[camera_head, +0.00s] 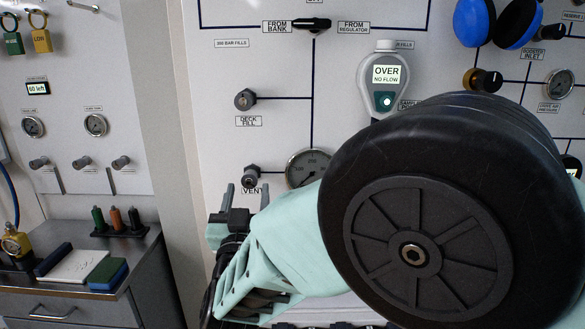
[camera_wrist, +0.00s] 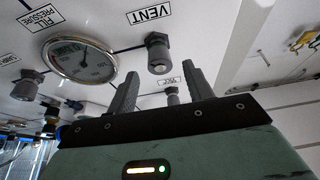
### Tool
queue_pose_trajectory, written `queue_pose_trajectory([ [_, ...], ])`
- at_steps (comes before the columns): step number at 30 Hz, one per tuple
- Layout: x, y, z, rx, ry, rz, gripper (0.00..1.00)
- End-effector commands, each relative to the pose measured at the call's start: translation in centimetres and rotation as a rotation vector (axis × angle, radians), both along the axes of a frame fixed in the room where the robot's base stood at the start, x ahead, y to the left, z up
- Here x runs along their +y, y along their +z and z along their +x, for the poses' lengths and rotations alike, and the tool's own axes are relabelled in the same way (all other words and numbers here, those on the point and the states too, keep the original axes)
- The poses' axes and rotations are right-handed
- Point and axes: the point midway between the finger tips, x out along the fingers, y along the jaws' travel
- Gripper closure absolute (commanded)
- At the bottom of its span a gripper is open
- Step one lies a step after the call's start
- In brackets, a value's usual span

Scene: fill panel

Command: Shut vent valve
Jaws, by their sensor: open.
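The vent valve (camera_head: 251,174) is a small dark grey knob on the white panel, above a label reading VENT that my gripper partly covers. In the wrist view the vent valve (camera_wrist: 158,56) appears upside down, beside its VENT label (camera_wrist: 150,14). My gripper (camera_head: 247,190) is open, with its two grey fingers pointing at the panel just below the knob in the head view. In the wrist view my gripper (camera_wrist: 162,72) shows its fingers spread either side of the knob's line, with nothing between them. They look apart from the knob; the exact distance cannot be told.
A round gauge (camera_head: 307,166) sits right of the valve, partly behind my arm. The deck fill knob (camera_head: 245,99) is above. A NO FLOW meter (camera_head: 386,78) hangs upper right. A metal cabinet (camera_head: 140,277) with small items stands lower left.

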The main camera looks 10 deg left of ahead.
Motion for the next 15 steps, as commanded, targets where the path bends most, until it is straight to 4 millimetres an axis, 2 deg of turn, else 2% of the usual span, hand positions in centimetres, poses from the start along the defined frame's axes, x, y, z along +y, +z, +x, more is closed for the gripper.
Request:
queue_pose_trajectory([
  [1,0.2,0.7,0.9,0.000,-0.001,0.000,0.49],
  [6,0.7,1.5,3.1,0.000,0.000,0.000,0.49],
  [15,1.1,1.8,4.4,0.001,0.001,-0.001,0.49],
])
